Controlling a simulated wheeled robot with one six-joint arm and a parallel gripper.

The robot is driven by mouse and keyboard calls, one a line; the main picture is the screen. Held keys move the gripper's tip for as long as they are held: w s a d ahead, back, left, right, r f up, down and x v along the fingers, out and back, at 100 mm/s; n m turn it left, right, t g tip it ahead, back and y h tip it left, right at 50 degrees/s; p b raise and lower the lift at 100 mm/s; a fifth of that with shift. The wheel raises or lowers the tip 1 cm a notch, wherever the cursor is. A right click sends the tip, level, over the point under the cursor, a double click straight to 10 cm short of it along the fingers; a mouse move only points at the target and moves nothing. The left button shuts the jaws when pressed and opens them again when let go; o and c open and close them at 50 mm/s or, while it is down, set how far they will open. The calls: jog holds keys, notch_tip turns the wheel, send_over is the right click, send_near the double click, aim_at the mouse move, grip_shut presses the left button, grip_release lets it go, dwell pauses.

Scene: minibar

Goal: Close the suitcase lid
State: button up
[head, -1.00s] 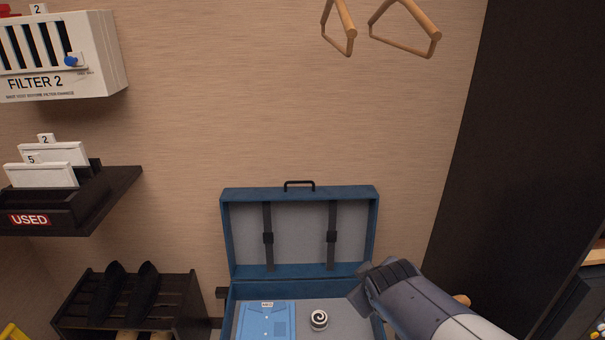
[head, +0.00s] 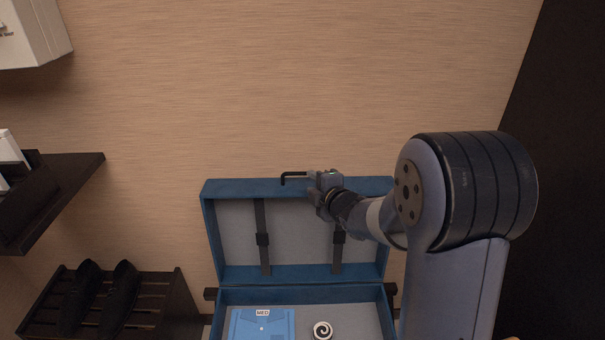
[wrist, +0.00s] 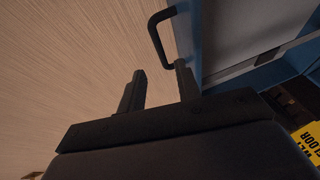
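The blue suitcase stands open, its lid (head: 213,235) upright against the wall side and its base (head: 300,294) below. A black handle (head: 293,175) is on the lid's top edge. The base holds a folded blue shirt (head: 262,325) and a round item with a spiral top (head: 322,330). My gripper (head: 312,188) is at the lid's top edge, just right of the handle and partly covering it. In the wrist view, the two fingers (wrist: 160,88) are apart and empty, with the handle (wrist: 158,35) beyond them and the blue lid (wrist: 188,38) beside the right finger.
A dark shelf (head: 60,180) juts from the wall at left. A rack with dark shoes (head: 105,300) stands low at left. A dark panel (head: 560,180) is at right. A yellow floor sign (wrist: 308,140) shows in the wrist view.

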aim_at(301, 174)
jog(key=p+x, duration=0.1)
jog(key=x, duration=0.6)
jog(key=shift+w+a+f, duration=0.1)
jog(key=shift+w, duration=0.2)
grip_shut()
dwell(0.4)
